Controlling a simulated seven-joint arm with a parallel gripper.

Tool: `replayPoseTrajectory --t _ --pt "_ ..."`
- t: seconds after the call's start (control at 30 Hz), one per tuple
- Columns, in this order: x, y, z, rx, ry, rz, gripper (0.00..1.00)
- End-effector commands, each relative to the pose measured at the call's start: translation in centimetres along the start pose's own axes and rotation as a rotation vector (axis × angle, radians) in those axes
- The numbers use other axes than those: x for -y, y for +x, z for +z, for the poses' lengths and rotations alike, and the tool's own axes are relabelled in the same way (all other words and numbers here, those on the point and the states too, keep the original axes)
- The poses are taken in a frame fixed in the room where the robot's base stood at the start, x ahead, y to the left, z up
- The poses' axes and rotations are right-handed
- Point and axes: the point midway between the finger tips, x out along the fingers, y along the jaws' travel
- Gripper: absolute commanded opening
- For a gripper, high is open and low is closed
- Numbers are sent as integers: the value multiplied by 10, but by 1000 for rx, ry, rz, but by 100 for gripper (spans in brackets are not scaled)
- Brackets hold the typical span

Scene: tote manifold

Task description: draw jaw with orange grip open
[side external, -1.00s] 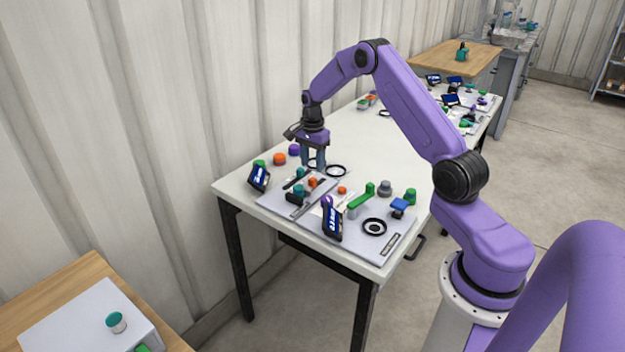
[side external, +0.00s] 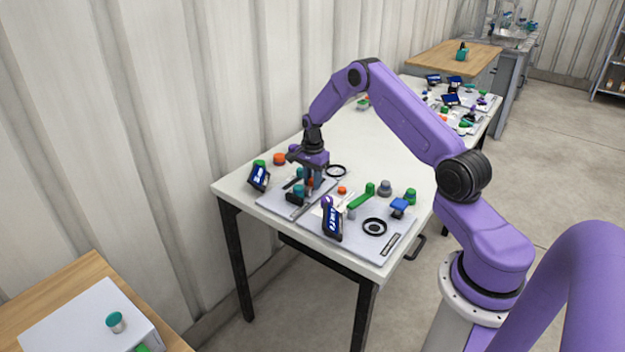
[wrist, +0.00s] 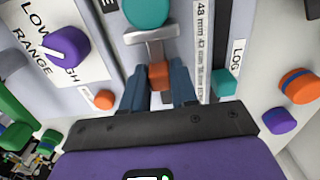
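The jaw with the orange grip (wrist: 158,75) is a metal crosspiece with an orange block, set on a slide beside a millimetre scale (wrist: 203,40). A round teal grip (wrist: 147,10) is just beyond its crosspiece in the wrist view. My gripper (wrist: 159,86) is open, with one blue-grey finger on each side of the orange block. I cannot tell whether either finger touches it. In the side view my gripper (side external: 311,181) is down over the back panel (side external: 275,197), and its fingers mostly hide the orange grip.
In the wrist view a purple knob (wrist: 68,46) and an orange button (wrist: 103,99) are left, a teal block (wrist: 224,83) right. In the side view a green lever (side external: 361,195) and tilted displays (side external: 259,177) (side external: 332,219) stand near.

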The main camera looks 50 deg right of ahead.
Motion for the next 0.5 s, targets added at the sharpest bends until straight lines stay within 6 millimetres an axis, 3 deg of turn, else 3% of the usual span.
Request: replayPoseTrajectory --t 0.17,0.5 --pt "0 0 -2 0 1 0 0" --pt "1 0 -48 -1 3 -3 0"
